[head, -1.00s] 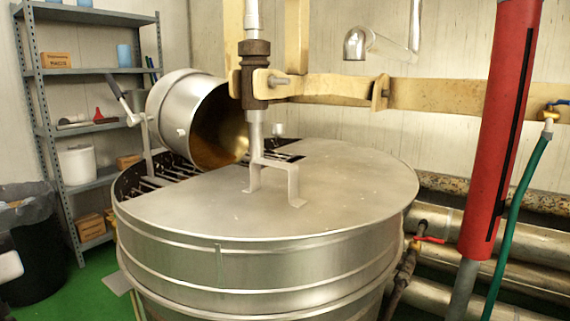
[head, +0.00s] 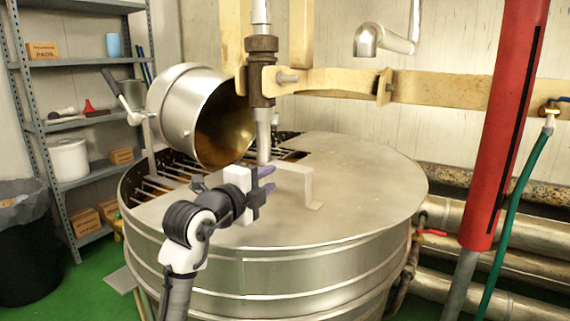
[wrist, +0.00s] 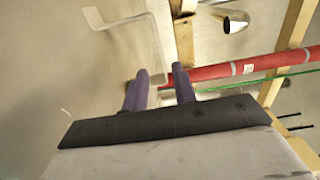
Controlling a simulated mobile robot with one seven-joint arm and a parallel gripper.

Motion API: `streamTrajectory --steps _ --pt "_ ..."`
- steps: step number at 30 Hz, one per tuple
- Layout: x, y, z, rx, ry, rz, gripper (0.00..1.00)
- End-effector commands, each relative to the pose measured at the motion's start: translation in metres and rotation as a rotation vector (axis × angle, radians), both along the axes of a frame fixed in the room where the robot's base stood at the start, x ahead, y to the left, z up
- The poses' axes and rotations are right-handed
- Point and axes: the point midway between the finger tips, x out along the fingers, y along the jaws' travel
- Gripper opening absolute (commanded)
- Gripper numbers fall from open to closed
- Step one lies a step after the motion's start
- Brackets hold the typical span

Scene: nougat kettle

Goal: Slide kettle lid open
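The kettle (head: 270,280) is a large round steel vessel. Its flat metal lid (head: 375,190) covers the front and right; the back left is uncovered, showing a grate. A bracket-shaped handle (head: 308,185) stands up from the lid; it also shows at the top of the wrist view (wrist: 153,45). My gripper (head: 270,179) is left of the handle and above the lid, its fingers pointing right. In the wrist view, the two purple fingers (wrist: 158,78) are apart with nothing between them. The handle lies beyond the fingertips and to their left, apart from them.
A tilted steel pot (head: 185,105) sits over the grate at the back left. A vertical shaft (head: 262,95) comes down close behind my gripper. A red post (head: 507,130) and green hose (head: 512,210) stand at the right. Shelves (head: 85,125) and a black bin (head: 25,250) are at left.

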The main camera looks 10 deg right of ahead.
Motion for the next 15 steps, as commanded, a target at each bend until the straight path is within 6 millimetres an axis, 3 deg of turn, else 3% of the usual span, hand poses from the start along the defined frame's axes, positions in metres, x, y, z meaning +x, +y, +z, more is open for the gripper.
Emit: streamTrajectory --steps 6,15 --pt "0.032 -0.033 0.004 -0.001 0.001 -0.001 0.27" --pt "0.055 -0.055 0.002 -0.001 -0.001 0.001 0.27"
